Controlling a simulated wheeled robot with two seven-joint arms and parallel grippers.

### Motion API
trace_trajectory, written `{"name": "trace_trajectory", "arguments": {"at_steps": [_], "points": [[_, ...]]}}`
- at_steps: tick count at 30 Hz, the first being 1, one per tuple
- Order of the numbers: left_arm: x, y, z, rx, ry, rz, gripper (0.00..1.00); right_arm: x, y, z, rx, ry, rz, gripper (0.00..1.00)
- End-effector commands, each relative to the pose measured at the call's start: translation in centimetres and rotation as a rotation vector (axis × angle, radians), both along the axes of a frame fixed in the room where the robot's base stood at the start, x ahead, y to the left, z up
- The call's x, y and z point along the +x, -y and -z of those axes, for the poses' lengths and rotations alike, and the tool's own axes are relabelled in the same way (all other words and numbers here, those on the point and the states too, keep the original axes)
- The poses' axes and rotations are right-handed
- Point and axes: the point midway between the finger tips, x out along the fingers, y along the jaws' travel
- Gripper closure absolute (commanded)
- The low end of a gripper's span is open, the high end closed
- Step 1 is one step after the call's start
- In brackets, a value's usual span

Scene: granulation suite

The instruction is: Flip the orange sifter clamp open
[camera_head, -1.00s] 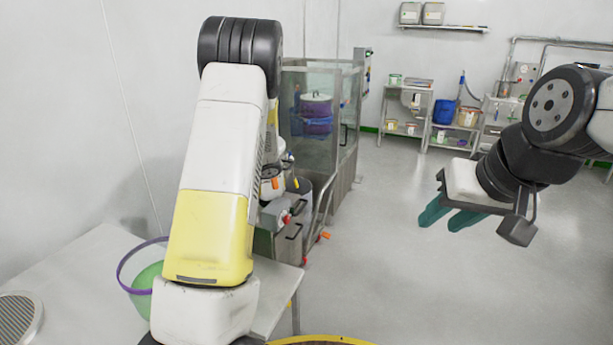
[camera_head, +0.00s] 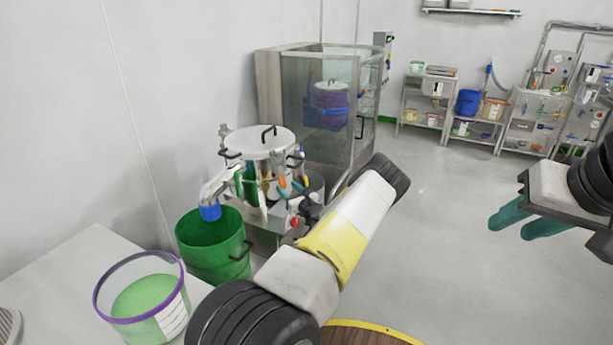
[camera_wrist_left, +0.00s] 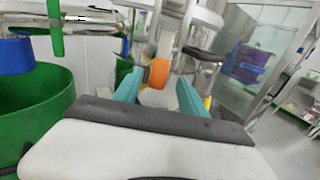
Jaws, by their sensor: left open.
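The sifter (camera_head: 262,145) is a steel drum with a lid and black handle, standing beyond the table in the head view. An orange clamp piece (camera_head: 282,183) shows on its near right side. In the left wrist view the orange clamp (camera_wrist_left: 159,72) lies just ahead of and between the teal fingertips of my left gripper (camera_wrist_left: 160,92). That gripper is open, and I cannot tell whether a finger touches the clamp. My right gripper (camera_head: 525,220) is open and empty at the right, over the floor.
A green bin (camera_head: 215,246) stands under the sifter's blue-ended spout (camera_head: 210,212). A purple-rimmed bucket of green material (camera_head: 180,290) sits on the table at lower left. A glass-walled cabinet (camera_head: 310,105) stands behind the sifter.

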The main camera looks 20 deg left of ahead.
Motion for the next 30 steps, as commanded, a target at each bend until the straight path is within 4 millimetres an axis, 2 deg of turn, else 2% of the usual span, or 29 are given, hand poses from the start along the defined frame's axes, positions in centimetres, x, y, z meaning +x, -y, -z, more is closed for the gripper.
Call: {"name": "trace_trajectory", "arguments": {"at_steps": [3, 9, 20, 21, 28, 30], "points": [[1.2, -1.7, 0.0, -0.002, 0.002, -0.002, 0.51, 0.0, 0.0, 0.0, 0.000, 0.000, 0.000, 0.64], [2.7, -3.8, 0.1, -0.002, 0.001, -0.002, 0.51, 0.0, 0.0, 0.0, 0.000, 0.000, 0.000, 0.64], [3.2, -4.5, 0.0, -0.003, 0.000, -0.002, 0.51, 0.0, 0.0, 0.0, 0.000, 0.000, 0.000, 0.64], [3.2, -4.5, 0.0, -0.003, 0.000, -0.002, 0.53, 0.0, 0.0, 0.0, 0.000, 0.000, 0.000, 0.64], [3.2, -4.4, 0.0, -0.003, 0.000, -0.002, 0.98, 0.0, 0.0, 0.0, 0.000, 0.000, 0.000, 0.64], [3.2, -4.4, 0.0, -0.003, 0.000, -0.002, 1.00, 0.0, 0.0, 0.0, 0.000, 0.000, 0.000, 0.64]]}}
